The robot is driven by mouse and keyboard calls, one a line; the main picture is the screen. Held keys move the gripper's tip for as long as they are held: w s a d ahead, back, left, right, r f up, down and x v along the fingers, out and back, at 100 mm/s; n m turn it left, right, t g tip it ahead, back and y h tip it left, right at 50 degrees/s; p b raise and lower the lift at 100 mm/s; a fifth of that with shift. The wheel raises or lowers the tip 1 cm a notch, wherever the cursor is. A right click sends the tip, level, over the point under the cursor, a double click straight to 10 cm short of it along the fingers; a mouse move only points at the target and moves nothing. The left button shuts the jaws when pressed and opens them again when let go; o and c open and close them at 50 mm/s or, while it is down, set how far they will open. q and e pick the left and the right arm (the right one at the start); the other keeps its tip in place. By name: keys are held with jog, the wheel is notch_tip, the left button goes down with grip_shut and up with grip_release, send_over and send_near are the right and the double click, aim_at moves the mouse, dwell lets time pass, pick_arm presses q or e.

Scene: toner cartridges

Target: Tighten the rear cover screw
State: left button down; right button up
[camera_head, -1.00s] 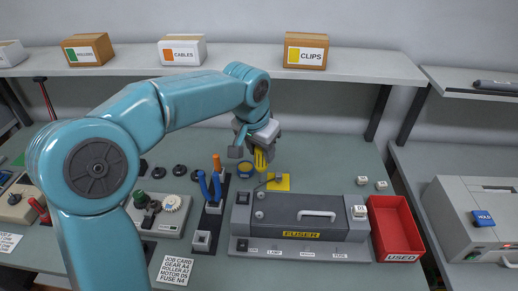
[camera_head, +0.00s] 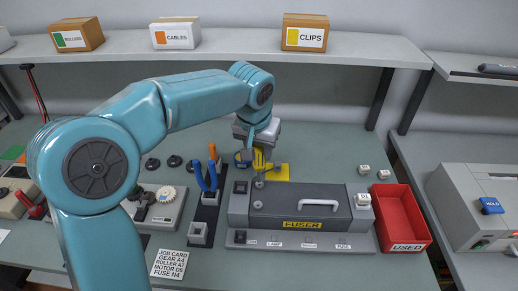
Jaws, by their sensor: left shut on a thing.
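The grey fuser unit (camera_head: 290,204) sits on its base plate on the bench, with a handle on top. Two round screw heads show near its left end, the rear one (camera_head: 258,184) and the front one (camera_head: 257,204). My left gripper (camera_head: 258,150) is shut on a yellow-handled screwdriver (camera_head: 259,161), held pointing down just behind and above the rear screw. The tool's tip is too small to tell whether it touches the screw. The fingers are partly hidden by the gripper body. My right gripper is out of view.
A yellow pad (camera_head: 281,173) lies behind the fuser. A holder with blue-handled pliers (camera_head: 206,179) stands close left. A red USED bin (camera_head: 399,217) stands right. A shelf (camera_head: 220,51) with boxes runs above.

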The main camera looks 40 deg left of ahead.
pick_arm(q)
jog(key=shift+w+d+n+y, duration=0.1)
jog(key=shift+n+y, duration=0.2)
jog(key=shift+n, duration=0.6)
jog(key=n, duration=0.2)
jog(key=shift+r+n+y, duration=0.1)
jog(key=shift+n+y, duration=0.2)
jog(key=shift+n+g, duration=0.5)
jog(key=shift+n, duration=0.7)
jog(key=n, duration=0.3)
jog(key=shift+d+g+y, duration=0.1)
jog(key=shift+g+y, duration=0.3)
jog(key=n, duration=0.3)
jog(key=shift+g+p, duration=0.3)
jog(key=shift+p, duration=0.05)
